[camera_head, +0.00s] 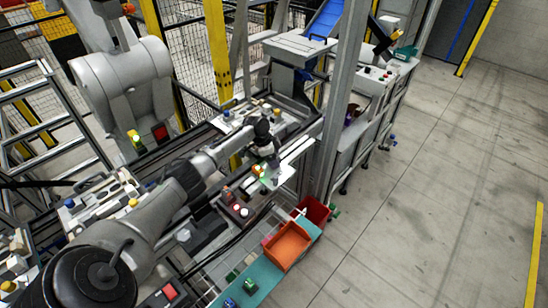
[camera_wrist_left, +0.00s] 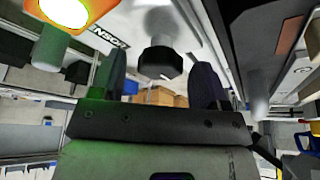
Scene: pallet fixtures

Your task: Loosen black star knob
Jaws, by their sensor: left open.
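The black knob (camera_wrist_left: 160,60) shows in the left wrist view as a dark faceted head on a pale round stem, under a light panel. My left gripper (camera_wrist_left: 162,68) is open, with one dark finger on each side of the knob. Gaps show between the knob and both fingers, and it is not gripped. In the head view my left gripper (camera_head: 267,172) is at the white fixture plate (camera_head: 281,178) beside the rail; the knob cannot be made out there. My right gripper is not in view.
An orange lit part (camera_wrist_left: 72,10) and a green cylinder (camera_wrist_left: 50,45) are close to the left finger in the wrist view. In the head view an orange bin (camera_head: 287,246) and a red bin (camera_head: 316,210) stand at the front. A grey post (camera_head: 340,100) rises right of the gripper.

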